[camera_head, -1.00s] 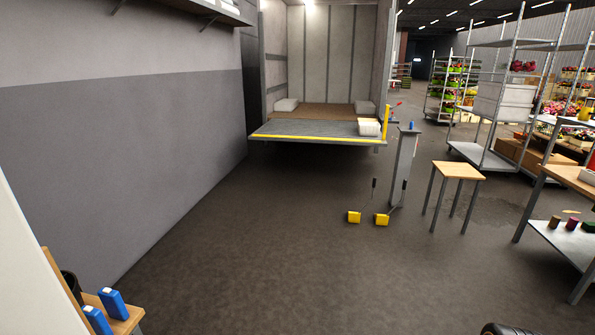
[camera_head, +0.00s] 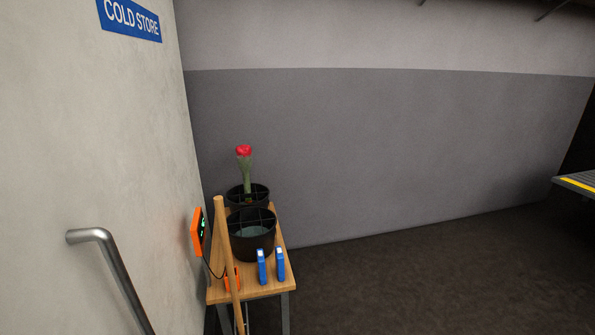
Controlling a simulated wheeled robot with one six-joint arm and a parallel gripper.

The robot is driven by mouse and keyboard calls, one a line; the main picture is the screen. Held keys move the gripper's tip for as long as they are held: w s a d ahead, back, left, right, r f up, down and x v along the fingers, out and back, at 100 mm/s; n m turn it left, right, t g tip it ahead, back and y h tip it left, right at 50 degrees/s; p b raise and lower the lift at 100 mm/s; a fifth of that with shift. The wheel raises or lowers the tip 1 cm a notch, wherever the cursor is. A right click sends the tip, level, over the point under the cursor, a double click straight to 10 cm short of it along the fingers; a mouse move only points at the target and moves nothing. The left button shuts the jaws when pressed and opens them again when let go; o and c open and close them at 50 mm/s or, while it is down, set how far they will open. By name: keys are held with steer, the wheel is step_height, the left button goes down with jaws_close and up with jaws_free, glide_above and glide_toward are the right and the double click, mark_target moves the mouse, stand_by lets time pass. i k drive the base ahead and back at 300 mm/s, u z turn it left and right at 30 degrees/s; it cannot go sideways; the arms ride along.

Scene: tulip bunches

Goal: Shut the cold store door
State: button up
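A blue COLD STORE sign (camera_head: 130,18) hangs on a pale upright panel (camera_head: 120,150) that fills the left of the view. A bent grey metal bar (camera_head: 105,255), like a handle or rail, stands out at the panel's lower left. Its lower end runs out of the picture. I cannot tell whether this panel is the cold store door or the wall beside it. No door edge or gap shows clearly. My gripper is not in view.
A small wooden table (camera_head: 270,285) stands by the panel with two black buckets, one (camera_head: 252,232) in front, and two blue packs (camera_head: 262,267). A red tulip bunch (camera_head: 245,165) rises from the rear bucket. A wooden pole (camera_head: 229,265) leans there.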

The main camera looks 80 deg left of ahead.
mark_target(102, 191)
steer(key=u, duration=3.7)
